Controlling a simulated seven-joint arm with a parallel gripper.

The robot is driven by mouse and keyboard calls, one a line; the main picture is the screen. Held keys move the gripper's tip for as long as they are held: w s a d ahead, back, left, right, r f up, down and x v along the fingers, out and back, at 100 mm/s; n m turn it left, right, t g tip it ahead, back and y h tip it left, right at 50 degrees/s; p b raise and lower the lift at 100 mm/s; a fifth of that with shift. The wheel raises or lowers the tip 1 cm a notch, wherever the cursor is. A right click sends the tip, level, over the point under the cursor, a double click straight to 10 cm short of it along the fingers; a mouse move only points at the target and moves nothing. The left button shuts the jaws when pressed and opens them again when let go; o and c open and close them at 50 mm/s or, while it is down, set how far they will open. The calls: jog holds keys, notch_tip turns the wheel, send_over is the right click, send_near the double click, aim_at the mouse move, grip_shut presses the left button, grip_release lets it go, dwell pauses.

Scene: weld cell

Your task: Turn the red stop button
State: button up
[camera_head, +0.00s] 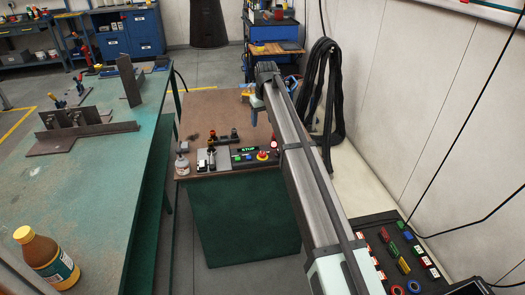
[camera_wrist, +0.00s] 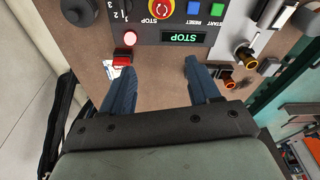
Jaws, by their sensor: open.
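The red stop button (camera_head: 262,155) has a yellow surround and sits on the black control panel on the brown-topped stand in the head view. In the wrist view the red button (camera_wrist: 160,8), marked STOP, is at the top edge and partly cut off. My gripper (camera_wrist: 160,70) shows two dark blue fingers spread apart with nothing between them. The fingers point toward the panel's display edge, apart from the button.
Black cables (camera_head: 325,85) hang behind.

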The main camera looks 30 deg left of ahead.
aim_at(262, 152)
jog(key=f+n, duration=0.1)
jog(key=f, duration=0.3)
jog(key=s+f+n+g+h, duration=0.1)
jog(key=f, duration=0.4)
jog(key=d+f, duration=0.1)
jog(key=f, duration=0.4)
jog(key=shift+s+n+g, duration=0.3)
jog(key=shift+s+n, duration=0.05)
jog(key=shift+n, duration=0.05)
jog(key=shift+r, duration=0.1)
jog(key=c, duration=1.1)
